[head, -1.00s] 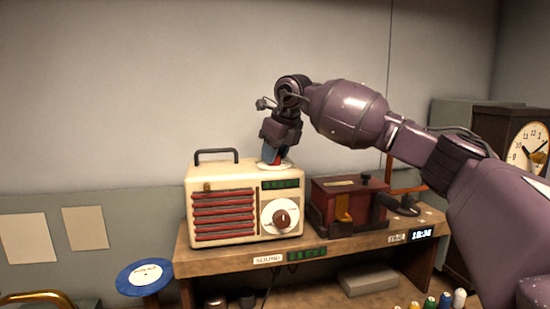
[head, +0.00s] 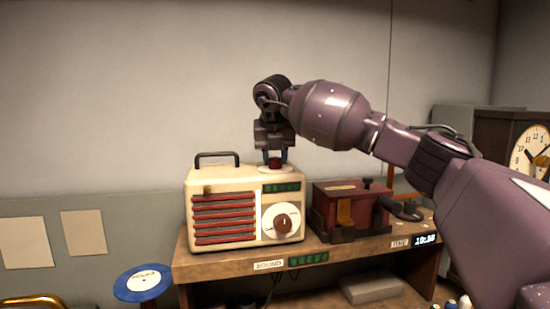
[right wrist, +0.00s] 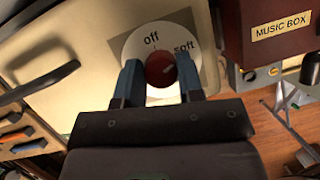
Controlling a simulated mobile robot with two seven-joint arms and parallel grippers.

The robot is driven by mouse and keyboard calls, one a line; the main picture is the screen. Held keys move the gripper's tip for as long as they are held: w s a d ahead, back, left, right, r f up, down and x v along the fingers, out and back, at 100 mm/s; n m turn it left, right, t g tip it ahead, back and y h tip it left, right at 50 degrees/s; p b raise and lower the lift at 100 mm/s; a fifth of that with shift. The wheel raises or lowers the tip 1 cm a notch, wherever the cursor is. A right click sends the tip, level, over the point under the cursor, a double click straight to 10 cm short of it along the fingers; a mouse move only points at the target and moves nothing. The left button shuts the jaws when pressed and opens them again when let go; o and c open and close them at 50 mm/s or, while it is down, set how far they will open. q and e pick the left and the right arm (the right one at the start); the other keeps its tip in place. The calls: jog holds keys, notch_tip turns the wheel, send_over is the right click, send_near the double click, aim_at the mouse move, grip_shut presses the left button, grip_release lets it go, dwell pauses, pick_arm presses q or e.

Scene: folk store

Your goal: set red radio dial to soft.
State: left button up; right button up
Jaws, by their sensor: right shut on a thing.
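The cream radio (head: 222,180) with red grille bars stands on the wooden bench. On its top is a white dial plate (head: 283,170) with a red knob (head: 275,164). In the right wrist view the plate (right wrist: 137,45) reads "off" and "soft"; the rest is hidden by my gripper. My right gripper (head: 275,158) points down and is shut on the red knob (right wrist: 160,70), a blue finger on either side. A faint mark on the knob seems to point up-right, towards "soft", but is hard to read. My left gripper is not in view.
A second knob (head: 283,223) sits on the radio's front. The radio's dark handle (head: 218,155) rises left of my gripper. A dark red music box (head: 350,207) stands close on the right. A blue record (head: 143,282) is at lower left.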

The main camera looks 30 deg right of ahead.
jog(key=shift+m, duration=0.4)
jog(key=o, duration=0.9)
jog(key=shift+r, duration=0.15)
jog(key=b+v, duration=0.1)
jog(key=v, duration=0.9)
jog(key=shift+r, duration=0.3)
jog(key=shift+a, duration=0.15)
